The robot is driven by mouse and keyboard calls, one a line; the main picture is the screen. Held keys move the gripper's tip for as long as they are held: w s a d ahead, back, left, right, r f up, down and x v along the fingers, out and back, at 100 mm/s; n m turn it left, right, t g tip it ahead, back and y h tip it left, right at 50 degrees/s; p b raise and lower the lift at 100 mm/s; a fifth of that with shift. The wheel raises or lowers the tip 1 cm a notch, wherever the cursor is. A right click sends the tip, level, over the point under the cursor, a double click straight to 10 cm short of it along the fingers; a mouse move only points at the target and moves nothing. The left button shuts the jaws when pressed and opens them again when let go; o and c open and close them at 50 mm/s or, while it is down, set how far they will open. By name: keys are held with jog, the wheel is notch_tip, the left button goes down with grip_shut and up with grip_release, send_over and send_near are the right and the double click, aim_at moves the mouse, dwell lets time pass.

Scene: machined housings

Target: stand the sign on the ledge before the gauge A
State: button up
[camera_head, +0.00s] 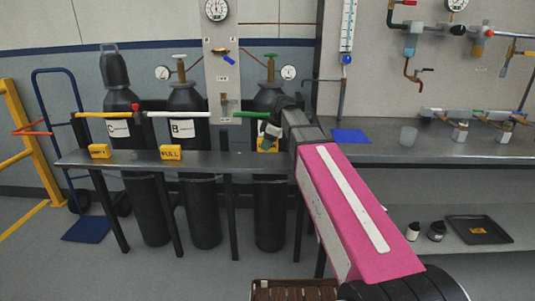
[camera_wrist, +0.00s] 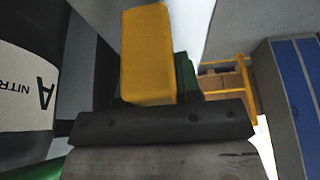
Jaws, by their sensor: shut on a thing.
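A yellow sign (camera_head: 262,147) is held in my gripper (camera_head: 269,132) at the right end of the dark ledge (camera_head: 222,160). In the wrist view the sign (camera_wrist: 147,55) stands up between the jaws, its face plain from this side. In the head view my gripper partly covers it, and I cannot tell whether its base touches the ledge. Cylinder A (camera_wrist: 28,75), with an "A" label, stands close at the left in the wrist view. Its round gauge (camera_head: 289,72) shows above the ledge in the head view. The cylinder (camera_head: 270,205) is partly hidden by my arm.
Yellow signs, one reading FULL (camera_head: 170,152) and another (camera_head: 99,151), stand on the ledge before cylinders B (camera_head: 185,128) and C (camera_head: 118,129). Bare ledge lies between FULL and my gripper.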

aim_at(268, 160)
jog(key=shift+w+d+f, duration=0.1)
jog(key=shift+d+f, duration=0.2)
jog(key=shift+f, duration=1.9)
jog(key=o, duration=1)
jog(key=shift+f, duration=0.1)
jog(key=v, duration=1.2)
